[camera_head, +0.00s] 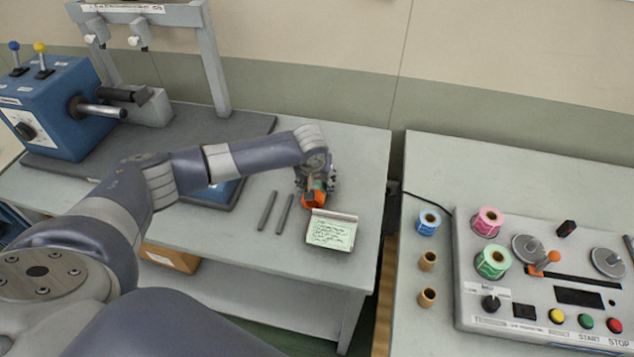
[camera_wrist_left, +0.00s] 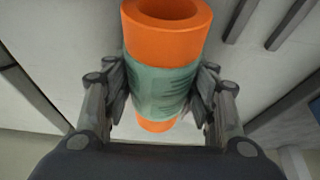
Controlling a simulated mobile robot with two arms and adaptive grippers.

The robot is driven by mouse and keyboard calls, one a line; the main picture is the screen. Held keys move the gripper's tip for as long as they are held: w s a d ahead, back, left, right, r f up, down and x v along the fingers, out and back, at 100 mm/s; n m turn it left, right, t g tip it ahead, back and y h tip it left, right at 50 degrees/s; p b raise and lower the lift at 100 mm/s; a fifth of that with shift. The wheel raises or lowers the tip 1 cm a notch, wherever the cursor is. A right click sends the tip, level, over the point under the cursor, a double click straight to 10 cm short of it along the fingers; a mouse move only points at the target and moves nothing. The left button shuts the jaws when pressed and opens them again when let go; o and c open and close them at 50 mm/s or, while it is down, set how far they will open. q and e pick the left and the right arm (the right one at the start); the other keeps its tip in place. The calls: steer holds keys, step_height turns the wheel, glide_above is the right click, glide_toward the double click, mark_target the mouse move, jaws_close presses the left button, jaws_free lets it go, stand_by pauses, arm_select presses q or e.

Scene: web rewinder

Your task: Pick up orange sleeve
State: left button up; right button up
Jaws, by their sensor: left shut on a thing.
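The orange sleeve (camera_head: 311,198) is at my left gripper (camera_head: 314,186), over the right part of the left table. In the left wrist view the sleeve (camera_wrist_left: 168,38) is a hollow orange tube with a grey-green band (camera_wrist_left: 160,85) around its middle. The fingers of my left gripper (camera_wrist_left: 160,92) are shut on that band from both sides. The gripper hides part of the sleeve in the head view. I cannot tell whether the sleeve touches the table. My right gripper is not in view.
Two grey rods (camera_head: 275,212) and a green notepad (camera_head: 331,230) lie close by on the left table (camera_head: 350,150). The blue rewinder (camera_head: 55,105) stands at the far left. A control panel (camera_head: 540,285) and several small rolls are on the right table, across a gap.

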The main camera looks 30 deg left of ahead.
arm_select(q)
step_height(320, 180, up, 10)
steer(key=shift+f+b, duration=0.2)
steer(key=shift+b, duration=0.45)
steer(key=shift+d+r, duration=0.15)
steer(key=shift+r, duration=0.25)
steer(key=s+d+r+m, duration=0.1)
steer(key=s+d+r, duration=0.4)
steer(key=s, duration=0.3)
steer(key=s+d+r+m+h, duration=0.1)
steer(key=s+d+r+m, duration=0.1)
steer(key=s+d+r, duration=0.3)
steer(key=s, duration=0.3)
steer(key=shift+d+m, duration=0.3)
steer(key=shift+w, duration=0.1)
